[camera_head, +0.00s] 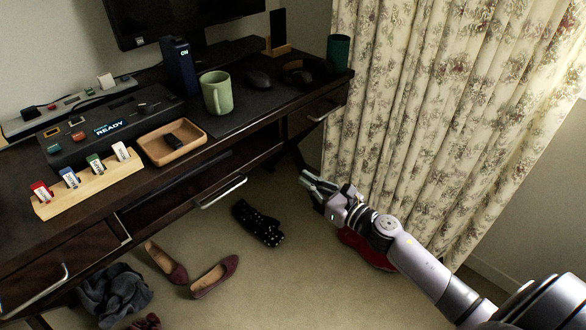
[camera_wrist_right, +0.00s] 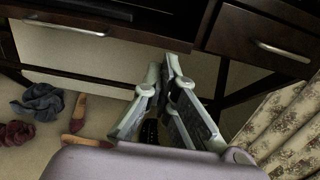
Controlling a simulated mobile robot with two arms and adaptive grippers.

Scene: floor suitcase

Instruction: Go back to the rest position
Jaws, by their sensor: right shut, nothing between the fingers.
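My right gripper (camera_head: 318,186) is in front of the desk's right part, above the floor, with its arm coming in from the lower right. It is shut and empty. In the right wrist view the gripper (camera_wrist_right: 168,70) points toward the dark desk, between a drawer at the right and a long handle at the upper left. My left gripper is in neither view.
The dark desk (camera_head: 85,208) fills the left, holding a tray (camera_head: 190,150), a green mug (camera_head: 215,92) and a wooden rack (camera_head: 90,185). Shoes (camera_head: 215,277) and clothes (camera_head: 112,292) lie on the floor. A red item (camera_head: 366,250) lies partly behind my arm. Curtains (camera_head: 430,100) hang at right.

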